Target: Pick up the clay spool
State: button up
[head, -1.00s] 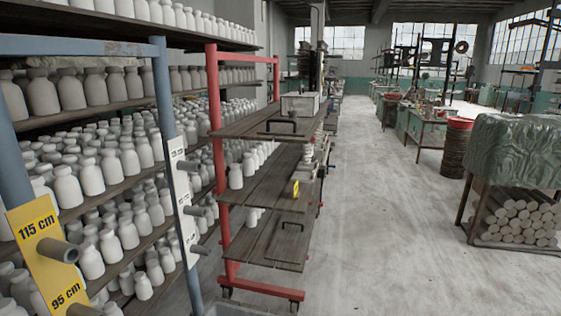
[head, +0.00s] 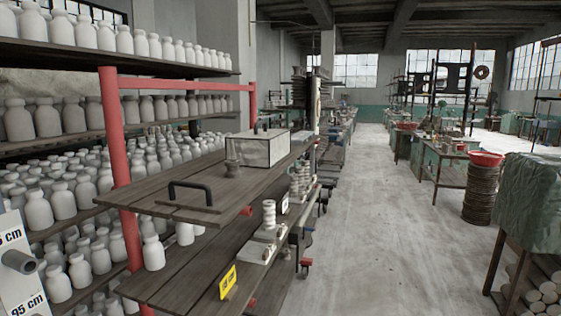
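My gripper is not in view.
The red rack (head: 112,150) holds a lower shelf (head: 180,268) with a yellow tag (head: 228,281) and stacked white ribbed pieces (head: 269,214). White bottles (head: 38,208) fill shelves at left. A covered stand (head: 535,200) is at right. The floor aisle (head: 385,230) between is clear.

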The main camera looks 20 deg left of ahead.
aim_at(233, 171)
jog(key=i+u, duration=0.1)
jog(key=i, duration=0.55)
jog(key=i+l+u, duration=0.1)
jog(key=i, duration=0.5)
jog(key=i+l+u, duration=0.1)
jog(key=i, duration=0.5)
jog(key=l, duration=0.1)
